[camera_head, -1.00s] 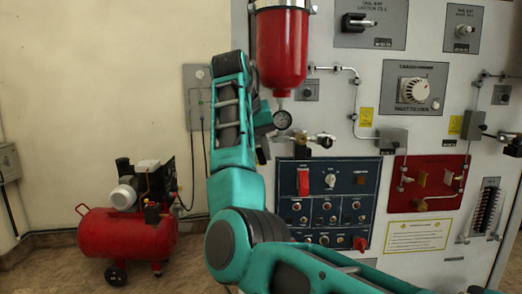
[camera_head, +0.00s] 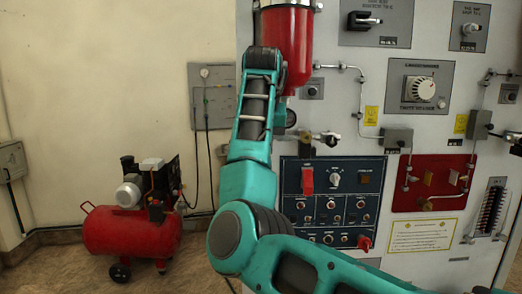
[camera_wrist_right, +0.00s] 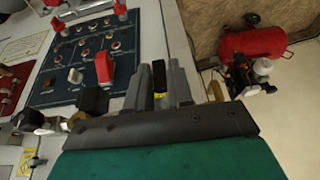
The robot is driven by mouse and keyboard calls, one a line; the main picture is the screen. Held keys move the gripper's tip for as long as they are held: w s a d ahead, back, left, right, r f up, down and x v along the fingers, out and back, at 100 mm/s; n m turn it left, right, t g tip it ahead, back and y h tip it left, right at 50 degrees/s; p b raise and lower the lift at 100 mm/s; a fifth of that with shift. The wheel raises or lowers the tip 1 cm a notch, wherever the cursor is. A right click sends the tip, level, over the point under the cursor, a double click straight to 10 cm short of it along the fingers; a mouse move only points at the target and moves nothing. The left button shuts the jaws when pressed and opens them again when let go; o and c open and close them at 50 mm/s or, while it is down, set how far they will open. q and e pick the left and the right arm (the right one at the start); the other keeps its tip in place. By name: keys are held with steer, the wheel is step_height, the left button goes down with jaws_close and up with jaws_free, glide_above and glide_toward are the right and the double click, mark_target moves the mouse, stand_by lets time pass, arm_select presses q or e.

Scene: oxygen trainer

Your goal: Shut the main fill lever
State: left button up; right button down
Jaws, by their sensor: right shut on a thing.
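In the right wrist view, my right gripper (camera_wrist_right: 160,88) is shut on a black bar (camera_wrist_right: 158,74) with a yellow mark below it. The bar looks like the handle of the main fill lever; no label on it can be read. In the head view, my teal right arm covers the lever and most of the gripper, beside the lower part of the red cylinder (camera_head: 287,42). A brass valve fitting with a black handle (camera_head: 326,138) is right of the arm, and the fitting also shows in the wrist view (camera_wrist_right: 75,122). My left gripper is not in view.
The blue switch panel (camera_head: 345,212) with its red switch cover (camera_head: 307,180) is close below and right of the arm. Thin pipes and a grey dial plate (camera_head: 418,87) are farther right. A red compressor (camera_head: 130,235) stands on the floor at left, with bare wall above it.

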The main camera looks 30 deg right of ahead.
steer(key=c, duration=1.4)
jaws_free()
steer(key=shift+o, duration=0.2)
steer(key=v, duration=1.3)
steer(key=shift+f, duration=0.1)
